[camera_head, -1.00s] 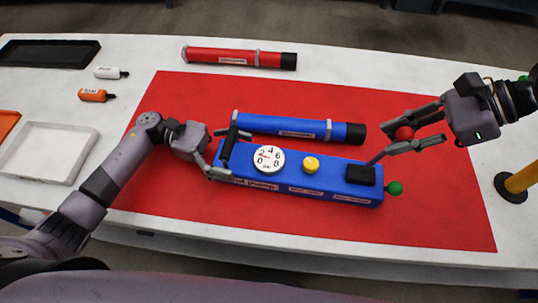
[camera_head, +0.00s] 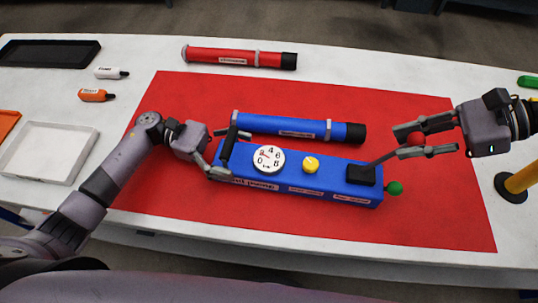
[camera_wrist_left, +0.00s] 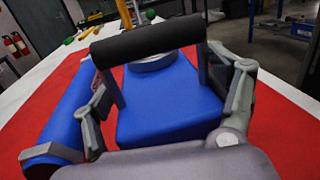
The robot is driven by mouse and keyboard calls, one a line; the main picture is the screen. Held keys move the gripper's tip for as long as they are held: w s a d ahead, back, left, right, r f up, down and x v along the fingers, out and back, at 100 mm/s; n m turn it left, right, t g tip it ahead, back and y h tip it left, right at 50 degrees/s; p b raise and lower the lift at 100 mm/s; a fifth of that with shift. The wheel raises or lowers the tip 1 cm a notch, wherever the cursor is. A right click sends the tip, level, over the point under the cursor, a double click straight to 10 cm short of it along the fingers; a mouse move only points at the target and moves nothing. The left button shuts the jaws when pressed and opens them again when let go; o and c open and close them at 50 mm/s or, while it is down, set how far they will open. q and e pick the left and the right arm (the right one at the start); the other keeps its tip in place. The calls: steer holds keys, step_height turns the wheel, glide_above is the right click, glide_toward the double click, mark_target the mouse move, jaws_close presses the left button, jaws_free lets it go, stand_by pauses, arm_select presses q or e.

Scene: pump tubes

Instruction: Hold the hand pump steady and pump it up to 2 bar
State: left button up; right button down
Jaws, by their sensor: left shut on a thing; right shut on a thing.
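The blue hand pump (camera_head: 325,182) lies on the red mat (camera_head: 420,219), with a white round gauge (camera_head: 269,159), a yellow knob (camera_head: 311,165) and a green knob (camera_head: 394,188) at its right end. The gauge needle is too small to read surely. My left gripper (camera_head: 221,155) is shut on the pump's left end around its black handle (camera_head: 230,143); the left wrist view shows a finger on each side of the handle (camera_wrist_left: 148,41). My right gripper (camera_head: 415,144) is shut on the red ball (camera_head: 415,138) of the pump lever, which rises rightward from the black block (camera_head: 361,174).
A blue tube (camera_head: 290,127) lies just behind the pump, close to my left gripper. A red tube (camera_head: 235,58) lies at the back. Orange and white bottles, a white tray (camera_head: 45,150) and a black tray (camera_head: 48,52) are at left. A yellow post (camera_head: 521,181) stands at right.

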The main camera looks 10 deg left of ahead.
arm_select(q)
steer(key=shift+s, duration=0.1)
arm_select(e)
steer(key=shift+w+r, duration=0.1)
steer(key=shift+r, duration=0.05)
steer(key=shift+a+r, duration=0.2)
steer(key=shift+a, duration=0.1)
steer(key=shift+w+a+r+h, duration=0.1)
steer(key=shift+a+r+h, duration=0.1)
steer(key=shift+a+h, duration=0.5)
steer(key=shift+a+r+h, duration=0.2)
steer(key=shift+a+h, duration=0.2)
steer(key=shift+h, duration=0.1)
arm_select(q)
steer(key=shift+f, duration=0.1)
arm_select(e)
steer(key=shift+a+h, duration=0.4)
